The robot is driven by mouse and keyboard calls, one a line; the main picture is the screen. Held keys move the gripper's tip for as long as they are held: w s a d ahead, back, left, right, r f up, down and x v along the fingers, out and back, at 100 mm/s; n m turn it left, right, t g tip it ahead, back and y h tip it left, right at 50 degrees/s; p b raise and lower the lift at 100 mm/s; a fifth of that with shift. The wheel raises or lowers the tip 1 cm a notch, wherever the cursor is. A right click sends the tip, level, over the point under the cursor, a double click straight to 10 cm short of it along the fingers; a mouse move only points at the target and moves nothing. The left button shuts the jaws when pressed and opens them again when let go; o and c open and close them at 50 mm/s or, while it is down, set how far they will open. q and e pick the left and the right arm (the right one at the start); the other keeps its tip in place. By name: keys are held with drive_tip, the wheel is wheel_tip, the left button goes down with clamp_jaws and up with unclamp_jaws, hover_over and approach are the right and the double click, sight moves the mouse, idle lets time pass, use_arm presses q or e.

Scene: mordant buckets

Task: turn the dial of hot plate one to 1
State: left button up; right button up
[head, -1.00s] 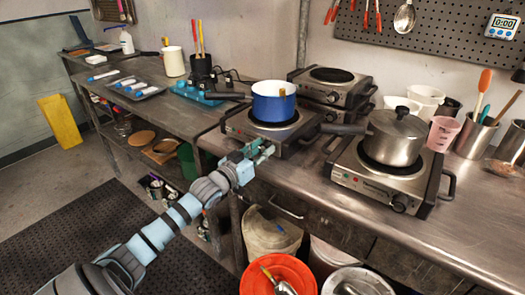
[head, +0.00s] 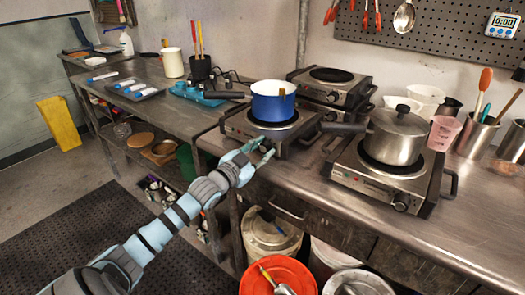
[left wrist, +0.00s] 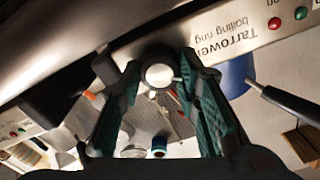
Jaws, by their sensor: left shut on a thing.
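A steel hot plate (head: 237,126) with a blue pot (head: 271,106) on it stands at the front edge of the bench, in the middle of the head view. My left gripper (head: 263,151) is at its front face. In the left wrist view, its two dark green fingers (left wrist: 158,92) are shut on a round dial (left wrist: 158,75) with a pale, shiny face, one finger on each side. The front panel reads "Tarrower boiling ring" (left wrist: 225,33). I cannot read the dial's setting. My right gripper is not in view.
A second hot plate (head: 375,187) with a lidded steel pot (head: 395,137) stands to the right. The blue pot's handle (head: 222,95) points left. An orange bucket (head: 250,281) and other buckets stand below the bench edge.

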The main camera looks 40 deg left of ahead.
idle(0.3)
use_arm(q)
drive_tip(key=o, duration=1.2)
drive_tip(key=shift+a, duration=0.1)
drive_tip(key=shift+c, duration=0.2)
wheel_tip(320, 180, up, 10)
